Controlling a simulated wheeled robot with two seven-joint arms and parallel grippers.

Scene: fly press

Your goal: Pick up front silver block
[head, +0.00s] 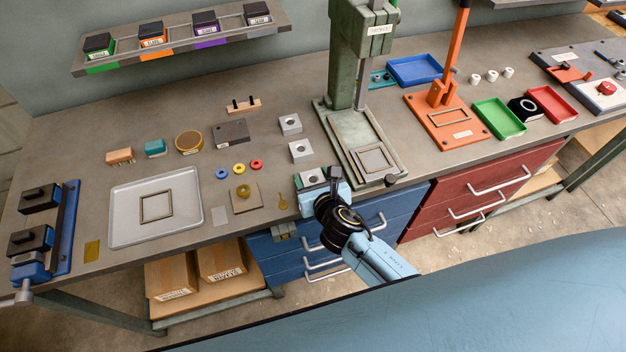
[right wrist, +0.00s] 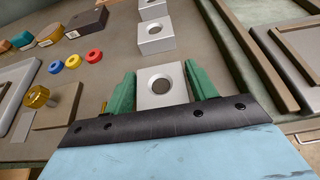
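Three silver blocks, each with a round hole in the top, stand in a row to the left of the green press. The front silver block (head: 312,177) is partly hidden by my right gripper (head: 322,180) in the head view. In the right wrist view the front silver block (right wrist: 161,84) sits between the two green fingers of my right gripper (right wrist: 161,88), which are spread to either side of it. A small gap seems to show beside the block. The middle block (head: 301,150) and the back block (head: 290,124) stand behind it. My left gripper is not in view.
The green press (head: 350,100) stands close on the right, with a square frame on its base. To the left are coloured rings (head: 239,169), a brass knob on a tan plate (head: 243,191) and a grey tray (head: 190,215). The bench's front edge is close to the gripper.

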